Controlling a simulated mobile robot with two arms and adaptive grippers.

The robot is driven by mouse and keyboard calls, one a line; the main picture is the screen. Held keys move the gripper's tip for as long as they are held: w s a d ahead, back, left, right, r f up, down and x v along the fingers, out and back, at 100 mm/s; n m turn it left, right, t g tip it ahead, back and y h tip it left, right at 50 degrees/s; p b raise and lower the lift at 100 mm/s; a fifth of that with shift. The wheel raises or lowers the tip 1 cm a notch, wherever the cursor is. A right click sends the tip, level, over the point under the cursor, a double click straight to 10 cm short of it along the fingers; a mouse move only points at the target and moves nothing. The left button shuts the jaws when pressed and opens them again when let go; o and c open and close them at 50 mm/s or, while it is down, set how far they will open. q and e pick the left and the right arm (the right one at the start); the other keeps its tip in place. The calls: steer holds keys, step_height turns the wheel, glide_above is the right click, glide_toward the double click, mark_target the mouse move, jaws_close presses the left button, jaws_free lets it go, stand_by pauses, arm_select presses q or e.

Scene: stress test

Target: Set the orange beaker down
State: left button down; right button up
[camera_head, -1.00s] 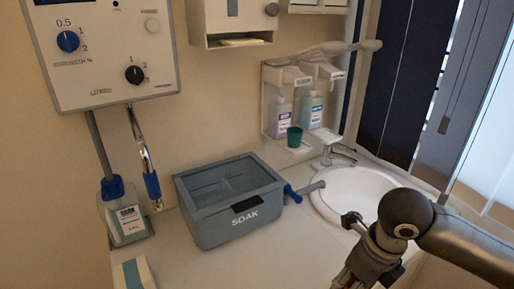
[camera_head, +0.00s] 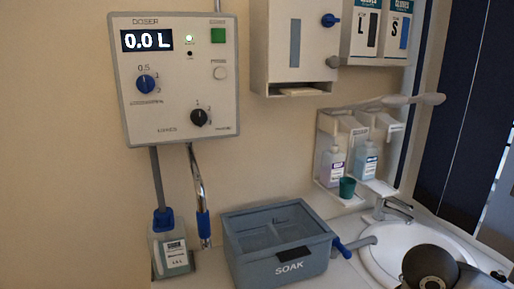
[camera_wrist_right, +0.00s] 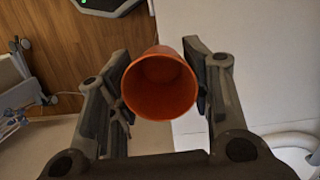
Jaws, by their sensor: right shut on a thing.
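The orange beaker (camera_wrist_right: 160,84) is in the right wrist view, its open mouth facing the camera; the inside looks empty. My right gripper (camera_wrist_right: 162,88) is shut on it, one finger on each side. Below and around it the right wrist view shows a wooden floor on the left and a pale surface on the right; the beaker seems held clear of both, though its base is hidden. In the head view only a dark part of my right arm shows at the lower right, and neither the beaker nor the right gripper is seen. My left gripper is not in view.
A grey SOAK tub (camera_head: 277,252) stands on the counter beside a white sink (camera_head: 408,250) with a tap (camera_head: 392,207). A doser panel (camera_head: 176,78) reading 0.0 L hangs above a bottle (camera_head: 170,248).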

steer(key=n, duration=0.2)
steer(key=a+n, duration=0.1)
steer(key=shift+n, duration=0.4)
steer(key=n, duration=0.4)
steer(key=shift+w+a+f+g+h, duration=0.1)
steer(key=shift+a+g+h, duration=0.2)
steer(key=shift+g+h, duration=0.1)
steer(key=n, duration=0.5)
steer(key=shift+a+n+h, duration=0.3)
steer(key=shift+a+h, duration=0.1)
